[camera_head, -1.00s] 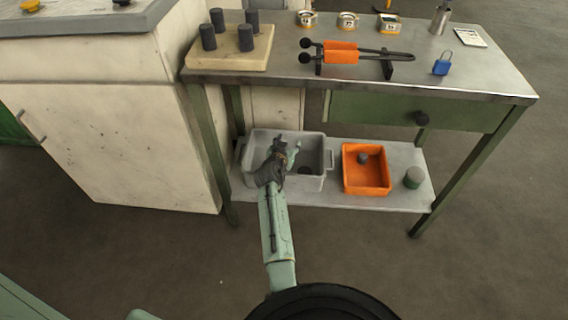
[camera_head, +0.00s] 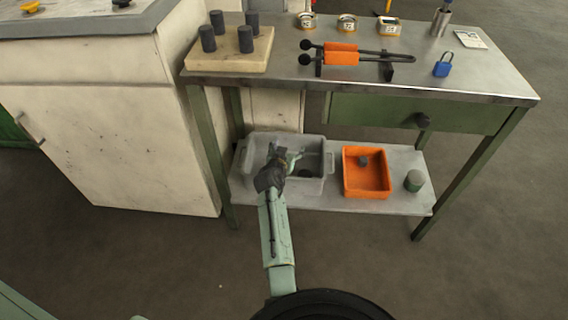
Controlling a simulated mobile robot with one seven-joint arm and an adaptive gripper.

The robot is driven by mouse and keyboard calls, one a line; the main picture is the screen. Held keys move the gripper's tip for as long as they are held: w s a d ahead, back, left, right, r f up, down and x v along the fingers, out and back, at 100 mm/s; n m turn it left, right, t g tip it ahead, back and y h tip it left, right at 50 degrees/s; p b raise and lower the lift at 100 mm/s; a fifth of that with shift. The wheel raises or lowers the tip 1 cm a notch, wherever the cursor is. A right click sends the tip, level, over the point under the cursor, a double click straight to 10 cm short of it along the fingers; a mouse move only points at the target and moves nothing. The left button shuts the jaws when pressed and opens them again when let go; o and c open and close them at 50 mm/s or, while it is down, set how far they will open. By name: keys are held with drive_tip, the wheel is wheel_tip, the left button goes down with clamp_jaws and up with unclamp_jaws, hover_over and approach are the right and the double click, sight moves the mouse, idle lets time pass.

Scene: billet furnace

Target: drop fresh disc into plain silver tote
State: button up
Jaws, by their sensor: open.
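The silver-grey tote (camera_head: 309,187) stands on the lower shelf at the left. My gripper (camera_head: 285,155) is open, over and partly inside this tote. A dark round thing (camera_head: 305,171), maybe the disc, lies on the tote floor just right of the gripper; it is too small to make out fully. My wrist and gripper hide the left part of the tote's inside. A green-grey round piece (camera_head: 413,181) sits on the shelf at the right end. A small dark piece (camera_head: 363,160) is in the orange tote (camera_head: 367,192).
The lower shelf (camera_head: 405,160) is under a steel worktop (camera_head: 430,70) with a green drawer (camera_head: 370,108). On top are a block with several dark cylinders (camera_head: 225,58), orange-handled tongs (camera_head: 341,54) and a blue padlock (camera_head: 442,65). A cream cabinet (camera_head: 110,140) stands left.

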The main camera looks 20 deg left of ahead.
wheel_tip(320, 180, up, 10)
idle(0.6)
drive_tip(key=shift+s, duration=0.1)
